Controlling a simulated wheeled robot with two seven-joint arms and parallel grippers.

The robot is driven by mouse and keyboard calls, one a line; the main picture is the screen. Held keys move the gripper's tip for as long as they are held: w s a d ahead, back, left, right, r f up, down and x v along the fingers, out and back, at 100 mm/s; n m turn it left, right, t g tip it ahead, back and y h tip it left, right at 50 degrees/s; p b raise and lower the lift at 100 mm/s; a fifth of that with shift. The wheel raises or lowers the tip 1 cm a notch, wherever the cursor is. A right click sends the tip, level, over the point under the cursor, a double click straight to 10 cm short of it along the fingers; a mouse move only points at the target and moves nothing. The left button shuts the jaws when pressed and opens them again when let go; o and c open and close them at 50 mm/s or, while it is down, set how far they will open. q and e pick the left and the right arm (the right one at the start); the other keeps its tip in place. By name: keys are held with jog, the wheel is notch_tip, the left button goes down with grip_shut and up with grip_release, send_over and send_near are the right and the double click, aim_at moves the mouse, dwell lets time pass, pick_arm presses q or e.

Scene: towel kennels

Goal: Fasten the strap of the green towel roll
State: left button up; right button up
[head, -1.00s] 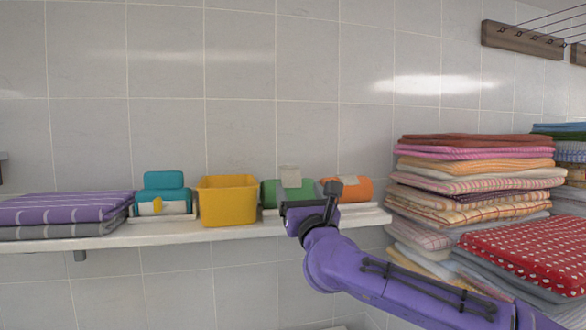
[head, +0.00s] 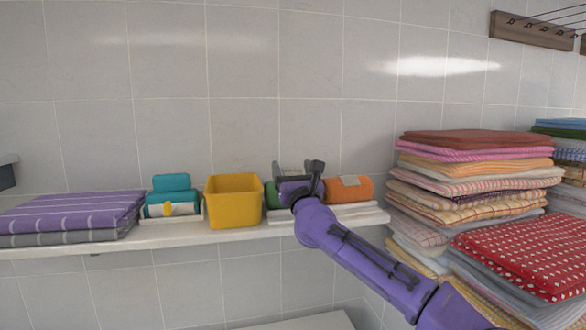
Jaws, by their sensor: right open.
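The green towel roll (head: 271,199) lies on the wall shelf between the yellow bin and the orange roll. It is mostly hidden behind my right gripper. A pale grey strap end (head: 291,171) shows above the roll, between the gripper's dark fingers; whether they touch it I cannot tell. My right gripper (head: 298,168) is open, directly in front of the green roll, its purple arm coming from the lower right. My left gripper is not in view.
On the shelf (head: 180,236) stand a folded purple towel (head: 75,211), a teal roll (head: 171,187), a yellow bin (head: 234,204) and an orange roll (head: 349,189) with a grey strap. A tall towel stack (head: 470,170) stands at the right.

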jog(key=c, duration=1.1)
jog(key=shift+o, duration=0.2)
jog(key=shift+r, duration=0.1)
jog(key=g+p, duration=0.1)
jog(key=p, duration=0.4)
jog(key=shift+w+a+r+g+h, duration=0.15)
jog(key=shift+w+r+g+h, duration=0.15)
jog(key=shift+w+g, duration=0.1)
jog(key=shift+w+f+g+p, duration=0.2)
jog(key=shift+f+g+p, duration=0.2)
jog(key=shift+f+g, duration=0.25)
jog(key=shift+w+a+f+g+h, duration=0.15)
jog(key=shift+f+g+h, duration=0.15)
jog(key=shift+g, duration=0.25)
jog(key=shift+w+d+f+g+h, duration=0.1)
jog(key=shift+f+g+h, duration=0.15)
jog(key=shift+g, duration=0.25)
jog(key=shift+a, duration=0.1)
